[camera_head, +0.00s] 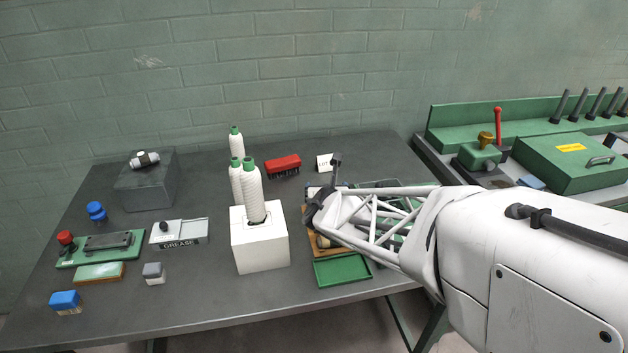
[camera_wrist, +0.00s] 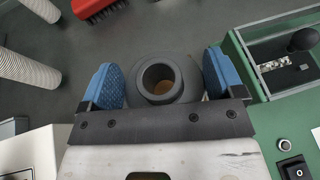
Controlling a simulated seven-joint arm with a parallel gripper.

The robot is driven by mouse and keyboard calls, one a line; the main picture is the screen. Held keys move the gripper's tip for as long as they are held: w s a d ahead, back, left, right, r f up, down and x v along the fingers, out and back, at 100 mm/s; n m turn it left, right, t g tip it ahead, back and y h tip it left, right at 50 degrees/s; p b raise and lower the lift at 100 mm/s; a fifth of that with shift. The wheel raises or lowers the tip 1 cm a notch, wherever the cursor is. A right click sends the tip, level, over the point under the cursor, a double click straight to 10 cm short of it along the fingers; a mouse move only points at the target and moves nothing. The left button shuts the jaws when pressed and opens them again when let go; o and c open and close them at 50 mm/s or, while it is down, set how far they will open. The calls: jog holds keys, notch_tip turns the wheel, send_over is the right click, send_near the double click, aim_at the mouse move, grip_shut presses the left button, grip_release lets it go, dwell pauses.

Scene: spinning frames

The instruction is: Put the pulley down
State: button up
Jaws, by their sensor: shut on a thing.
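The pulley (camera_wrist: 189,77), a dark grey ring with a round hole, sits between the blue finger pads of my gripper (camera_wrist: 160,78) in the wrist view. My gripper is shut on it. Through the hole a brownish surface shows below. In the head view my gripper (camera_head: 320,205) is over the right part of the dark table, to the right of the white box. There the pulley cannot be made out, and my arm hides much of what is beneath. I cannot tell whether the pulley touches anything below.
The white box (camera_head: 262,250) with thread cones stands left of my gripper. A green tray (camera_head: 342,270) lies in front of a brown board (camera_head: 317,241). A red brush (camera_head: 283,164) and white card (camera_head: 325,162) lie behind. A green-framed unit (camera_wrist: 245,70) is close on the right.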

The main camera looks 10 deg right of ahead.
jog(key=w, duration=0.4)
jog(key=shift+w+f, duration=0.15)
jog(key=shift+f, duration=0.1)
jog(key=shift+f, duration=1.65)
jog(key=shift+f, duration=0.7)
